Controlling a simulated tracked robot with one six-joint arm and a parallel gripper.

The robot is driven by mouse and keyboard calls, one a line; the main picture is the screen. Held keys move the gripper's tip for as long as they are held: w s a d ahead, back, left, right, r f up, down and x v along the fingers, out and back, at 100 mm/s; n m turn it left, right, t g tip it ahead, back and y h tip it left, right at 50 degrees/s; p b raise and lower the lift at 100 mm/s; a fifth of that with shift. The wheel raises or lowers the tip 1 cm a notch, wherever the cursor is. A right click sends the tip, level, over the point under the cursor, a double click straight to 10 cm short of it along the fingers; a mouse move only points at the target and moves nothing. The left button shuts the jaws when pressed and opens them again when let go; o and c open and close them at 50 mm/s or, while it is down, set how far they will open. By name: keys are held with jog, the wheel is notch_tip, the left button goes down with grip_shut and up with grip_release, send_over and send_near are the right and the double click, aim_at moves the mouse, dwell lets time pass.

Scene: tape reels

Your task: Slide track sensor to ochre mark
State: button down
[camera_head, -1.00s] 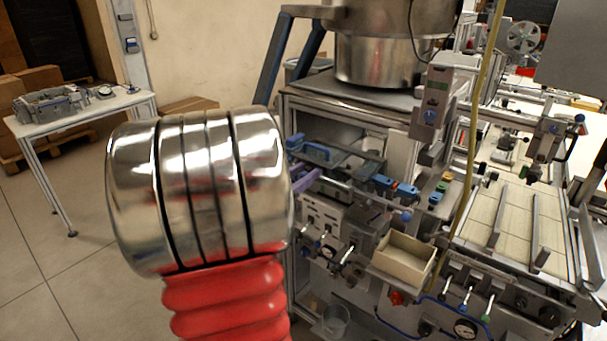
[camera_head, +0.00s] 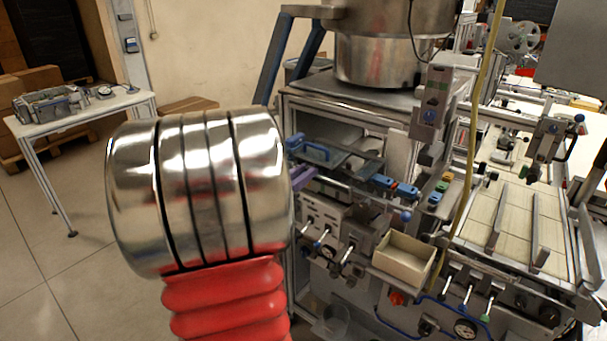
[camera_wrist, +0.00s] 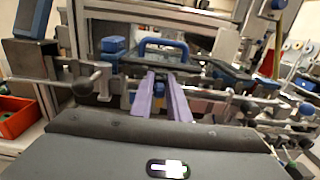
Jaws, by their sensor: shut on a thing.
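My gripper's two purple fingers (camera_wrist: 160,80) reach forward in the wrist view and draw together at their tips. They are shut on a small blue part (camera_wrist: 159,89), which I take to be the track sensor; the fingers hide most of it. In the head view only a bit of the purple fingers (camera_head: 301,174) shows, at the front of the machine beside a rail. My own arm hides the rest. I cannot make out the ochre mark for certain in either view.
A blue handle (camera_wrist: 163,44) stands just behind the fingertips. Several blue blocks (camera_head: 383,182) sit along the rail to the right. An open cardboard-coloured box (camera_head: 404,259) and knobs are below. A yellow hose (camera_head: 474,130) hangs at the right.

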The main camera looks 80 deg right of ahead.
jog(key=shift+s, duration=0.1)
jog(key=shift+s+a, duration=0.1)
jog(key=shift+s, duration=0.05)
jog(key=c, duration=1.8)
grip_release()
jog(key=shift+o, duration=0.2)
jog(key=shift+a, duration=0.1)
jog(key=v, duration=1.3)
jog(key=shift+a, duration=0.3)
